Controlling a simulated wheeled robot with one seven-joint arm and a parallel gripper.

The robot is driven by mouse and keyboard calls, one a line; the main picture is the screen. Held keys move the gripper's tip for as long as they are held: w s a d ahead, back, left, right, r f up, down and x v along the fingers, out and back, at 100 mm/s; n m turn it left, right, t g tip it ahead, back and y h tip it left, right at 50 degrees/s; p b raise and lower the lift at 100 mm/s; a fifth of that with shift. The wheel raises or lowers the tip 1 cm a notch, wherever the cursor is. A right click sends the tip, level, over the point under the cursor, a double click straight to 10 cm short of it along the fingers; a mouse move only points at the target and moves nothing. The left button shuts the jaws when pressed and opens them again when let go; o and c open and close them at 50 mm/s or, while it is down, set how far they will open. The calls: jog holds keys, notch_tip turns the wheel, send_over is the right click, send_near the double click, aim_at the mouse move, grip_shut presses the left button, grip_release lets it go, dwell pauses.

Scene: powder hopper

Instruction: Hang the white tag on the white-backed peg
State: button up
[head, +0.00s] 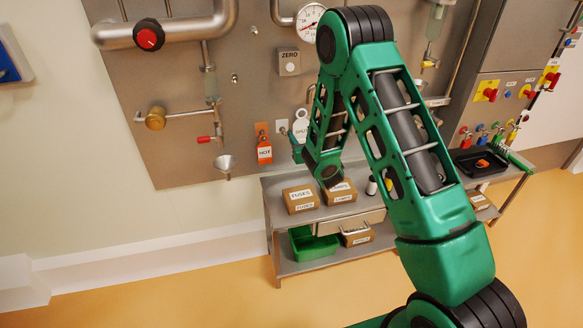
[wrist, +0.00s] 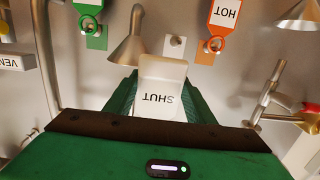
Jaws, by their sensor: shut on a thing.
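The white tag reads SHUT and is held in my gripper (wrist: 157,112). It shows in the wrist view (wrist: 163,72), lettering upside down, and in the head view (head: 301,128), upright with its round top end up. My gripper in the head view (head: 298,148) is shut on its lower part, in front of the panel. The white-backed peg (wrist: 176,42) shows bare in the wrist view, just beyond and beside the tag. Its pale plate (head: 282,126) is just left of the tag in the head view. The tag appears apart from the peg.
An orange HOT tag (head: 264,150) hangs on the neighbouring orange-backed peg. A green tag (wrist: 89,8) hangs on a green-backed peg. Metal funnels, one (wrist: 131,42) close by the tag in the wrist view, stick out. A bench with FUSES box (head: 300,199) stands below.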

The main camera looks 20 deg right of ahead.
jog(key=a+f+g, duration=0.1)
jog(key=a+f, duration=0.2)
jog(key=f, duration=1)
jog(key=w+f, duration=0.2)
jog(key=w, duration=0.8)
jog(key=shift+a, duration=0.25)
dwell(0.4)
dwell(0.4)
jog(key=o, duration=1.1)
jog(key=shift+s, duration=0.15)
